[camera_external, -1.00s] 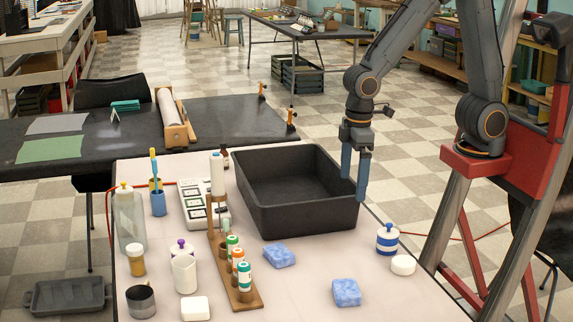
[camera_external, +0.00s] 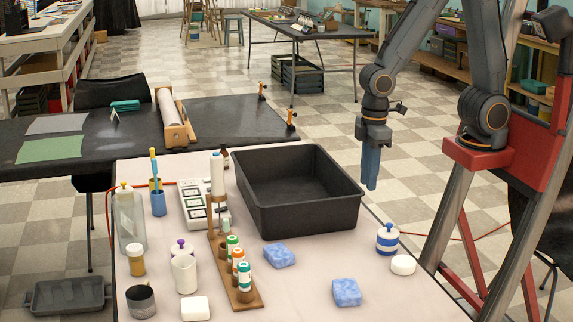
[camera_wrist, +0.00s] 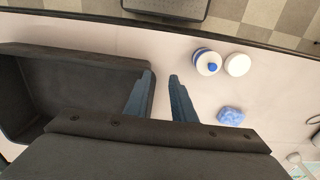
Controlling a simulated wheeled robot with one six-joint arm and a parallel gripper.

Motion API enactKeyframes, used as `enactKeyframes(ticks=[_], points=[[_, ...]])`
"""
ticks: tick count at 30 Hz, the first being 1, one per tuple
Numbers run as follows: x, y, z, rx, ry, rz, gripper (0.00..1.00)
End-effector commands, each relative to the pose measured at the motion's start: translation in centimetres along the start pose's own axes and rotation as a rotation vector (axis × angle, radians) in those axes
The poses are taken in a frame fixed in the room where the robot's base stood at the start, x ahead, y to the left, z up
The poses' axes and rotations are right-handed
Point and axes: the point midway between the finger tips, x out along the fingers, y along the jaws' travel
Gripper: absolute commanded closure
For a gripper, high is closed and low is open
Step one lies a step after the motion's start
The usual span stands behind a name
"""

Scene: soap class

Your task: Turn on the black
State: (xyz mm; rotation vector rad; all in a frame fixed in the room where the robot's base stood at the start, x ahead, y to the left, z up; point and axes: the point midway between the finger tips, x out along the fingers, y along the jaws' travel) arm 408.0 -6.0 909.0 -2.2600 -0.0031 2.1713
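A white panel (camera_external: 191,196) with several dark-framed squares lies on the light table in the external view, left of the large black bin. The wooden bottle rack partly hides it, and whether any square is lit is too small to tell. A red cord runs left from it. The black bin (camera_external: 262,211) is empty; part of it shows at left in the wrist view (camera_wrist: 75,60). My gripper (camera_external: 371,187) hangs pointing down near the bin's right side, far from the panel. Its fingers overlap there, but the wrist view (camera_wrist: 160,77) shows them apart with nothing between.
A wooden rack (camera_external: 246,305) holds several bottles. Two blue sponges (camera_external: 279,255) (camera_external: 346,292), a blue-striped jar (camera_external: 387,240) and a white disc (camera_external: 403,265) lie at front and right. A clear bottle (camera_external: 130,220), brush cup (camera_external: 158,203) and white jug (camera_external: 185,275) crowd the left.

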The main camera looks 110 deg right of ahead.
Motion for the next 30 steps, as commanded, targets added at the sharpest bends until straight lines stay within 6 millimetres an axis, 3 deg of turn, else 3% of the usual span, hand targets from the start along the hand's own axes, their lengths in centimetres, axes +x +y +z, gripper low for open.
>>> enactKeyframes(ticks=[1,4,12,18,24,30], points=[[-0.5,0.6,-2.1,0.004,0.009,-0.001,0.86],[-1.4,1.9,-6.8,0.005,0.033,-0.004,1.0],[-3.0,7.2,-19.2,0.006,0.101,-0.006,1.0],[-3.5,11.9,-26.7,0.003,0.15,-0.002,1.0],[-3.7,15.5,-31.0,-0.001,0.184,0.004,1.0],[-3.7,16.7,-32.5,-0.004,0.197,0.006,1.0]])
